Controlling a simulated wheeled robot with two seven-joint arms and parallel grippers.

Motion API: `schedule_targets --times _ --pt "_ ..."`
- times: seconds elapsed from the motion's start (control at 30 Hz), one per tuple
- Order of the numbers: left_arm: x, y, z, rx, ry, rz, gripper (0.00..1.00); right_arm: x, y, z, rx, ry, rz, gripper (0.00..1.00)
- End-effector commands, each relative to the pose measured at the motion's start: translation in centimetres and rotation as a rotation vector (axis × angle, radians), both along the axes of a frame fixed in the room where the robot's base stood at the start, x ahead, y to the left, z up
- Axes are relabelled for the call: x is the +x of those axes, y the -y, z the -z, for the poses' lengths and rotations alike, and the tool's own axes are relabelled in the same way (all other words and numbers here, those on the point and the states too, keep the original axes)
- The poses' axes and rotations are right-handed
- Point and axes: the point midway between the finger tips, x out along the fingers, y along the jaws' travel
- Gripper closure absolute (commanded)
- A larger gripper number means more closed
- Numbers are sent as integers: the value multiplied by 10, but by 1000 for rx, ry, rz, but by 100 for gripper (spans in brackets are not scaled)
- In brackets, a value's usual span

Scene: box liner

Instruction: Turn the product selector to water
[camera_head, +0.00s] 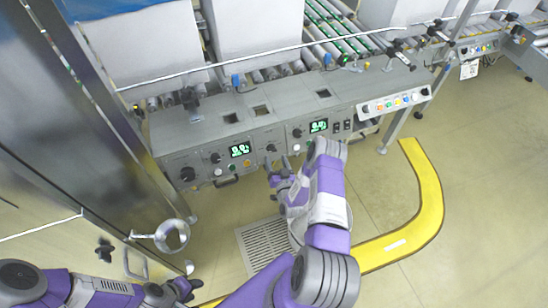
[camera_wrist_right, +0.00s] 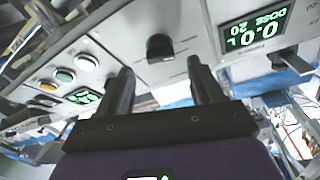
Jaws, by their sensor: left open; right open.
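The grey control panel (camera_head: 205,160) has several black knobs; I cannot read their labels, so I cannot tell for sure which is the product selector. One black knob (camera_head: 270,148) sits right of the left display, above my right gripper (camera_head: 277,178). In the right wrist view a black knob (camera_wrist_right: 160,47) lies beyond and between the open fingers of my right gripper (camera_wrist_right: 163,85), apart from them. The fingers are empty. My left gripper (camera_head: 182,289) is low at the left, far from the panel, partly cut off and small.
The left display (camera_head: 240,149) and right display (camera_head: 318,125) glow green. The right wrist view shows a display (camera_wrist_right: 253,32), a white button (camera_wrist_right: 86,62) and a green button (camera_wrist_right: 66,75). A yellow floor strip (camera_head: 425,195) curves at the right. A metal cabinet (camera_head: 60,150) stands left.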

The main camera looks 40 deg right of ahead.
Motion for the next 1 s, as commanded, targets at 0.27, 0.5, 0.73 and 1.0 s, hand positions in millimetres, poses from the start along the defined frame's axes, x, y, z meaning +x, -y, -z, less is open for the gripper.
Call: schedule_targets --times 0.27,0.5,0.73,1.0 --pt "0 0 11 0 0 0 57 29 12 1 1 0 0 34" --pt "0 0 11 0 0 0 57 31 13 0 3 -1 -1 34" --pt "0 0 11 0 0 0 57 31 13 0 2 -1 -1 60" --pt "0 0 11 0 0 0 57 30 12 0 3 -2 -1 90"
